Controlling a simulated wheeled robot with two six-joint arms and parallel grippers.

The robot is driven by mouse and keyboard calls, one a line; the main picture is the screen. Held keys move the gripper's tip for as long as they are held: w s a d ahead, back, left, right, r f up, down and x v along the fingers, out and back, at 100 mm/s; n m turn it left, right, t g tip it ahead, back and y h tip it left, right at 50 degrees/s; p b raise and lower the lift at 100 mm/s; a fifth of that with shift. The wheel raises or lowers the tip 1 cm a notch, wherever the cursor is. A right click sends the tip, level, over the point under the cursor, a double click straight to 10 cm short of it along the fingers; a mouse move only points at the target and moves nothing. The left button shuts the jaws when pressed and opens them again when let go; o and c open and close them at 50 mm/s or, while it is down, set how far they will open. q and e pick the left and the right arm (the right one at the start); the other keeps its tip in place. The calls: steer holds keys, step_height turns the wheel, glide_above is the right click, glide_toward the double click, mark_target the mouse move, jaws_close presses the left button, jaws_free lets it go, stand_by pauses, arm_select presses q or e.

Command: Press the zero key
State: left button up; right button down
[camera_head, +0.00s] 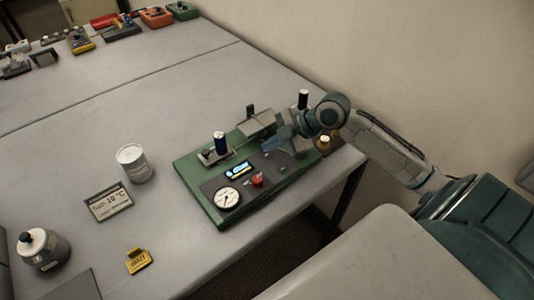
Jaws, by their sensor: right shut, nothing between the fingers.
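A green instrument base (187,178) sits near the table's right edge. Its dark front panel (213,186) carries a lit blue display (239,171), a red knob (257,181), a round white dial (227,198) and a small green key (282,169). No label is readable on the green key, so I cannot tell whether it is the zero key. My right gripper (270,147) is shut and empty, over the back right part of the base, behind the green key. It hides part of the base. I cannot tell its height above the panel. My left gripper is not in view.
A dark blue cylinder (220,143) and a grey metal plate (257,122) stand on the base. Several devices line the far table. The wall is right.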

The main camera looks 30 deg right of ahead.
mark_target(272, 155)
steer(key=shift+f, duration=0.1)
steer(key=shift+f+b, duration=0.35)
steer(key=shift+f+b, duration=0.35)
steer(key=shift+f, duration=0.05)
stand_by(0.7)
steer(key=shift+r, duration=0.1)
steer(key=shift+r+p, duration=0.65)
steer(key=shift+r, duration=0.1)
step_height(272, 155, up, 5)
steer(key=p, duration=0.3)
steer(key=shift+p, duration=0.35)
stand_by(0.8)
